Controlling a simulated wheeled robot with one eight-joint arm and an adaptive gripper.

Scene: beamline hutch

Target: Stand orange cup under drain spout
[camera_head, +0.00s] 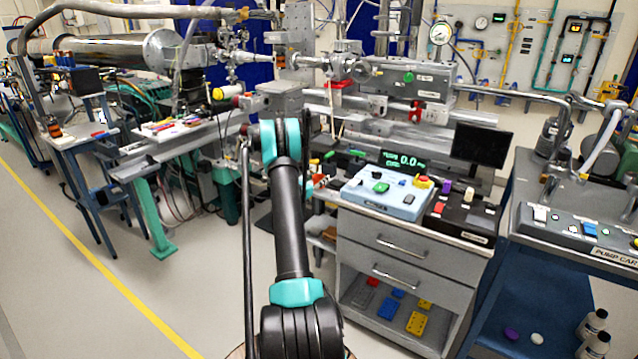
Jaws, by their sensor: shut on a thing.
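My black and teal arm (290,220) rises through the middle of the view toward the beamline bench. Its far end bends away near a teal joint (285,138), and my gripper is hidden behind it. I cannot make out an orange cup. A small reddish-orange patch (319,182) shows just right of my arm, too small and too covered to name. No drain spout can be told for sure among the many pipes and fittings.
A grey drawer cabinet (400,252) with a light-blue control panel (386,194) stands right of my arm. The pump cart (585,250) is at far right. A blue side table (75,140) stands left. Floor left of my arm is clear, with a yellow line (95,255).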

